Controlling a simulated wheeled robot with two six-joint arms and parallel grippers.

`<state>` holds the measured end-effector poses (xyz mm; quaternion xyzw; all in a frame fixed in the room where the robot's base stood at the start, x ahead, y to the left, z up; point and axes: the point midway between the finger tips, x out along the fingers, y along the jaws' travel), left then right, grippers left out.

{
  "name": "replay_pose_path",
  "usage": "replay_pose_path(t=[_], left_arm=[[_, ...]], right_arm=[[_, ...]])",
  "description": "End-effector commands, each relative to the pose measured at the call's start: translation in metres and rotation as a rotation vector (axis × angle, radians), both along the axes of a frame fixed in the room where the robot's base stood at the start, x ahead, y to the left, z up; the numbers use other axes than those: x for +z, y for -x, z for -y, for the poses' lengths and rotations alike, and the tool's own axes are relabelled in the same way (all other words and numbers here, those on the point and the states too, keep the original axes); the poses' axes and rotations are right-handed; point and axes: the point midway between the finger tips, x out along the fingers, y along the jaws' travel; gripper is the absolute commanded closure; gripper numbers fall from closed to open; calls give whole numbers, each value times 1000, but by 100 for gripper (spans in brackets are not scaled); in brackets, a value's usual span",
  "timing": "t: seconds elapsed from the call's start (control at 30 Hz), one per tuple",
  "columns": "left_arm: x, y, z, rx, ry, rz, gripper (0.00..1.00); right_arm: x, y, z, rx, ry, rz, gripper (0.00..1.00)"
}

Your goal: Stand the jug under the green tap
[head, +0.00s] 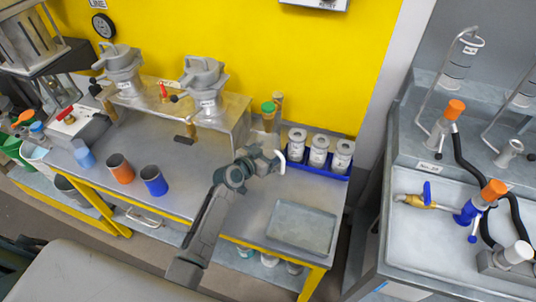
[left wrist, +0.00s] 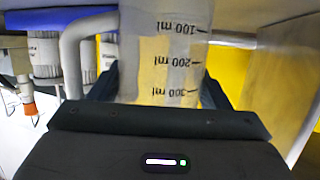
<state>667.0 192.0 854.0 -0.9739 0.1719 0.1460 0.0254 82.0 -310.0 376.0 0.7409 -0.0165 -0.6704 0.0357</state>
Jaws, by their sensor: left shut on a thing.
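My left gripper (head: 258,164) is shut on the jug, above the right part of the metal workbench. In the head view the gripper hides most of the jug; its pale curved handle (head: 282,162) shows at the right. In the left wrist view the jug (left wrist: 165,50) is translucent, with black 100, 200 and 300 ml marks, between the fingers of my left gripper (left wrist: 160,90). Its handle is at the left there. I cannot pick out a green tap for sure; a green-capped upright item (head: 268,108) stands behind the gripper. My right gripper is not in view.
A blue tray (head: 315,170) with three white canisters stands behind and right of the jug. A shallow grey tray (head: 302,228) lies at the front right. An orange cup (head: 121,170) and a blue cup (head: 153,182) stand left. The sink (head: 460,240) has orange-handled taps.

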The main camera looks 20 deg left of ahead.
Motion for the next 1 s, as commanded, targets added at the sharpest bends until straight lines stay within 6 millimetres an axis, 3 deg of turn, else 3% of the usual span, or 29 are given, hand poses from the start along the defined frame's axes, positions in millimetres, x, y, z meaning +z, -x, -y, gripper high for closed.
replay_pose_path(t=[0.27, 0.3, 0.4, 0.77, 1.0], left_arm=[[-2, 0, 0, 0, 0, -1, 56], [-2, 0, 0, 0, 0, -1, 25], [-1, 0, 0, 0, 0, -1, 7], [4, 0, 0, 0, -1, -1, 7], [10, 37, -14, -1, -5, 1, 7]], right_arm=[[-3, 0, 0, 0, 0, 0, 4], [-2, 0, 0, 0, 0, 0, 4], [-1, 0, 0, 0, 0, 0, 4], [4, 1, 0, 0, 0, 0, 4], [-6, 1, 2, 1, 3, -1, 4]])
